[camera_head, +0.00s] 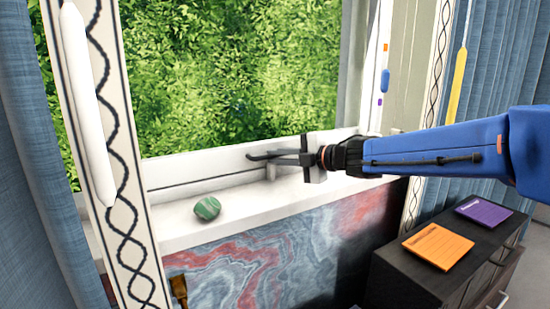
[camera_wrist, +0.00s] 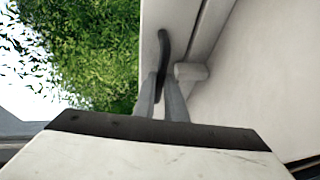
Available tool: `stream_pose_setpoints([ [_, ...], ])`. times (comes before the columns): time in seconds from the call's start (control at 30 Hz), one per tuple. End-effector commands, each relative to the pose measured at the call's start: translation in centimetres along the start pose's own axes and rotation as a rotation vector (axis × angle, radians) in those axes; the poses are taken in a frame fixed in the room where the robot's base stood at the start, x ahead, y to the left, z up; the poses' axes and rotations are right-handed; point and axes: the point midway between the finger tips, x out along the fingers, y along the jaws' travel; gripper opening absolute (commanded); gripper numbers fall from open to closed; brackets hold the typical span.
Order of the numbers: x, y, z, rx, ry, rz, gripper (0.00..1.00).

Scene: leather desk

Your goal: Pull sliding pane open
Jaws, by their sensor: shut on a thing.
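The window pane shows green foliage through it (camera_head: 240,75), with a white lower frame (camera_head: 190,168) above the sill. A dark curved handle (camera_head: 256,156) sits at the lower frame; it also shows in the wrist view (camera_wrist: 164,42). My gripper (camera_head: 280,157) reaches in from the right, just above the sill. In the wrist view its two grey fingers (camera_wrist: 162,98) are shut on the handle, one on each side. The handle's lower part is hidden between the fingers. A small light block on the frame (camera_wrist: 191,72) is close to the right finger.
A green striped stone (camera_head: 207,208) lies on the white sill (camera_head: 180,230), left of my gripper. A dark cabinet (camera_head: 400,285) at the lower right bears an orange pad (camera_head: 438,246) and a purple pad (camera_head: 483,213). Blue curtains (camera_head: 500,70) hang at both sides.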

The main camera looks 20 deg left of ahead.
Motion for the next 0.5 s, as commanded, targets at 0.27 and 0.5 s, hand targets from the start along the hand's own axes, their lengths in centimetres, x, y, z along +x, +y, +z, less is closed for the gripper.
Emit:
stream_pose_setpoints([
  [0.27,0.04,-0.15,-0.04,0.000,0.001,-0.002,0.29],
  [0.5,0.05,-0.23,-0.03,0.001,0.001,-0.003,0.29],
])
